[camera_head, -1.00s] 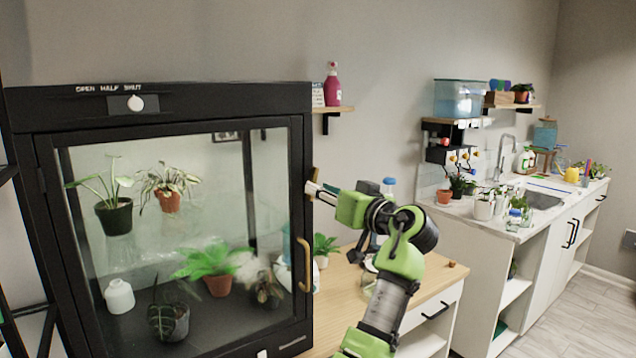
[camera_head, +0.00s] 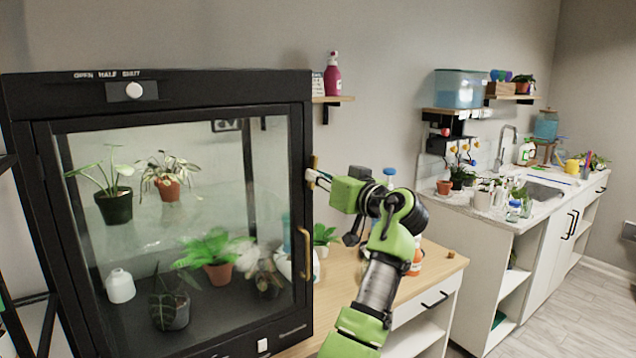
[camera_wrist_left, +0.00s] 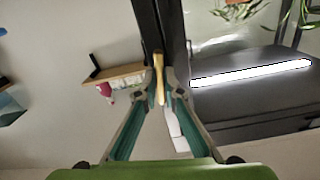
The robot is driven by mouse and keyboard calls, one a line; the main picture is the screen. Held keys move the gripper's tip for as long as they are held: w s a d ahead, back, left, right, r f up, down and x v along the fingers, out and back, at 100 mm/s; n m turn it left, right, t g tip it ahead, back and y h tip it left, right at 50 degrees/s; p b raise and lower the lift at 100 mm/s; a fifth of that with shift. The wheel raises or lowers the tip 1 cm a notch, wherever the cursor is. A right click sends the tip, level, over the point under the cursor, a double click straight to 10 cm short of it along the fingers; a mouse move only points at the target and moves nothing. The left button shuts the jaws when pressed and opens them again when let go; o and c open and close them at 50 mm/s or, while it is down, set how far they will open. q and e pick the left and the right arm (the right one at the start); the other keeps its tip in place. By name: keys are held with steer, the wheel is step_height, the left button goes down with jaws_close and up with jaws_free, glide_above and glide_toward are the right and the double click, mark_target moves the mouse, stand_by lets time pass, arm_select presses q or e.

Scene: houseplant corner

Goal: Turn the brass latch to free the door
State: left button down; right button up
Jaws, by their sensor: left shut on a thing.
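The brass latch (camera_head: 314,166) is on the right edge of the black-framed cabinet, above the brass door handle (camera_head: 307,256). It stands roughly upright. The glass door (camera_head: 170,235) sits flush in its frame. My left gripper (camera_head: 318,179) reaches the latch from the right and is shut on it. In the left wrist view the latch (camera_wrist_left: 159,78) sits between the fingertips of my left gripper (camera_wrist_left: 160,88), lined up with the dark frame edge. The fingers partly hide the latch. My right gripper is not in view.
A wooden table (camera_head: 420,268) stands right of the cabinet under my arm. A sink counter (camera_head: 480,207) with pots is further right. Potted plants stand behind the glass.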

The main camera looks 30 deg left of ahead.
arm_select(q)
steer(key=shift+n+b, duration=0.9)
steer(key=shift+b, duration=0.1)
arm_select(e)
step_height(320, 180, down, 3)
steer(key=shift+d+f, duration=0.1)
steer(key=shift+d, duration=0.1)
arm_select(q)
steer(key=c, duration=2.2)
jaws_free()
steer(key=shift+o, duration=0.2)
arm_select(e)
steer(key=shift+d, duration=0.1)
arm_select(q)
steer(key=v, duration=1.2)
steer(key=shift+f, duration=0.1)
